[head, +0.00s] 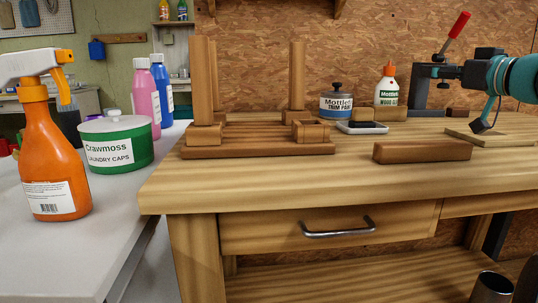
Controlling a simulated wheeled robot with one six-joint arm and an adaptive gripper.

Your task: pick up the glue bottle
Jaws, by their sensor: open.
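The glue bottle (387,92) is white with an orange cap and a label reading "Mottle" and "Wood Glue". It stands upright towards the back of the wooden workbench (290,187), behind a small wooden block that hides its base. My gripper (476,73) is at the right, at the end of my teal arm, in front of a dark press and to the right of the bottle. It is open and apart from the bottle. Its fingertips are hard to make out against the dark press.
A wooden block (422,151) lies near the front edge. The dark press (421,88) with a red-handled lever stands right of the bottle. Wooden posts (297,75) stand left.

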